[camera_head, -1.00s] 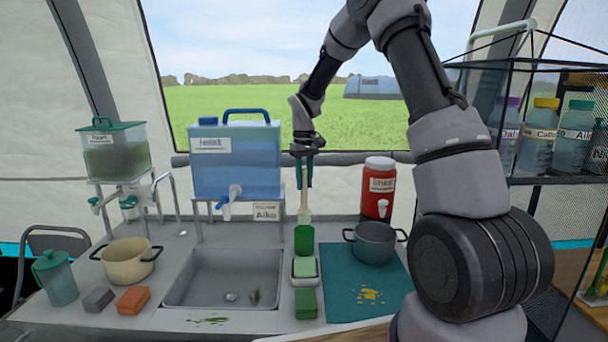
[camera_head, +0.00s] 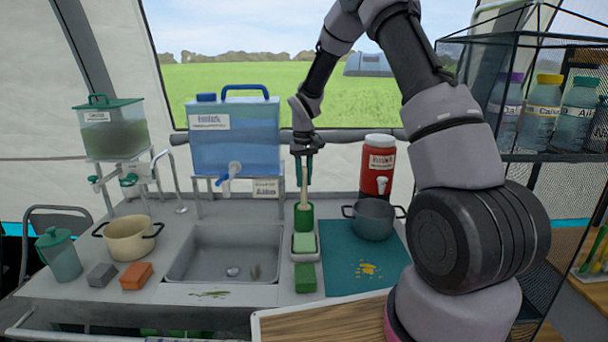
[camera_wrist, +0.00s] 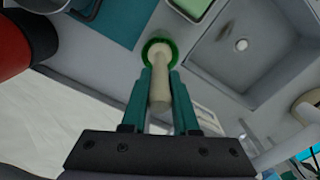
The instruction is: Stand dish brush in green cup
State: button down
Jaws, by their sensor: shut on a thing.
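The dish brush has a pale handle (camera_head: 304,184), held upright below my gripper (camera_head: 304,178). The green cup (camera_head: 303,220) stands on the counter right of the sink, directly under the brush. The lower end of the brush is at or inside the cup's mouth, and its head is hidden by the cup wall. In the wrist view the teal fingers of my gripper (camera_wrist: 161,72) are shut on the handle (camera_wrist: 159,88), and the green rim of the cup (camera_wrist: 147,46) circles its far end.
A soap dish with a pale green bar (camera_head: 304,243) and a green sponge (camera_head: 305,277) lie in front of the cup. The sink (camera_head: 205,240) is left. A grey pot (camera_head: 374,220) on a teal mat (camera_head: 340,270) and a red dispenser (camera_head: 378,162) are right.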

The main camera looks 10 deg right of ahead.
jog(key=shift+f, duration=0.1)
jog(key=c, duration=0.6)
grip_release()
notch_tip(320, 180, up, 11)
jog(key=shift+f, duration=0.1)
dwell(0.6)
